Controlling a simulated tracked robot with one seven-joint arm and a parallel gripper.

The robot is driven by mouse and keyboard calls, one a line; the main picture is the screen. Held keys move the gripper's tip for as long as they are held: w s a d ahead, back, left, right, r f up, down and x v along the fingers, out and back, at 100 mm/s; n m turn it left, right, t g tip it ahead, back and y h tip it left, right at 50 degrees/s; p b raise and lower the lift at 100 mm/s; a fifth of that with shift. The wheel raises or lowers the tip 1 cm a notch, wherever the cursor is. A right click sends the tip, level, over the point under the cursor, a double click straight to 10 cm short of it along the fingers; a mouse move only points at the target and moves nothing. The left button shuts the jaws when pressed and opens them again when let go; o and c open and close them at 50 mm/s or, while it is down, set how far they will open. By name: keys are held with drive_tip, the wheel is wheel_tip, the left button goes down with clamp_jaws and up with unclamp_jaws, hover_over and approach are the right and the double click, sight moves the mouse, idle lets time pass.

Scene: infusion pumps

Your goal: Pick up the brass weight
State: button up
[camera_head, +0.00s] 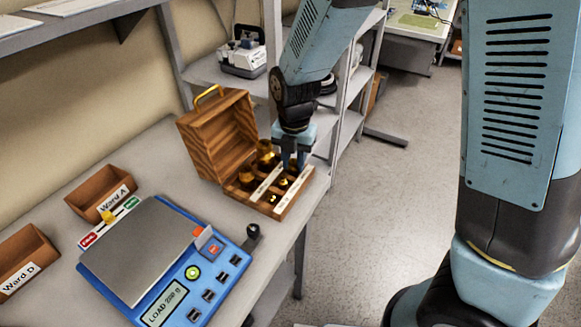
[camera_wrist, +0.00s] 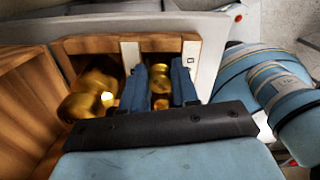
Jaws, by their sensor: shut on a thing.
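Several brass weights of different sizes sit in the open wooden case, whose front rim (camera_head: 296,199) shows in the head view. A large brass weight (camera_wrist: 92,98) stands in the left part of the case in the wrist view. My gripper (camera_head: 293,162) reaches down into the case from above. In the wrist view its blue fingers (camera_wrist: 160,82) stand on both sides of a smaller brass weight (camera_wrist: 160,72), shut on it. A second small weight (camera_wrist: 160,103) shows between the fingers nearer the palm. The lower part of the held weight is hidden.
The raised case lid (camera_head: 218,135) stands to the left of my gripper. A blue scale (camera_head: 140,245) reading a load lies in front, with Ward A (camera_head: 97,192) and Ward D (camera_head: 25,260) bins to its left. A grey shelf rack (camera_head: 352,95) stands behind.

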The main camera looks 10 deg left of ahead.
sight(294, 160)
clamp_jaws()
drive_tip(key=shift+r, duration=0.55)
wheel_tip(294, 160, up, 2)
drive_tip(key=shift+s+r, duration=0.1)
drive_tip(key=shift+r, duration=0.15)
drive_tip(key=s+d+r+n, duration=0.1)
drive_tip(key=s+d+r, duration=0.2)
drive_tip(key=s+r, duration=0.2)
drive_tip(key=s+d+r, duration=0.4)
drive_tip(key=s+r, duration=0.2)
drive_tip(key=r, duration=0.4)
drive_tip(key=shift+s+n, duration=0.3)
drive_tip(key=shift+n, duration=0.1)
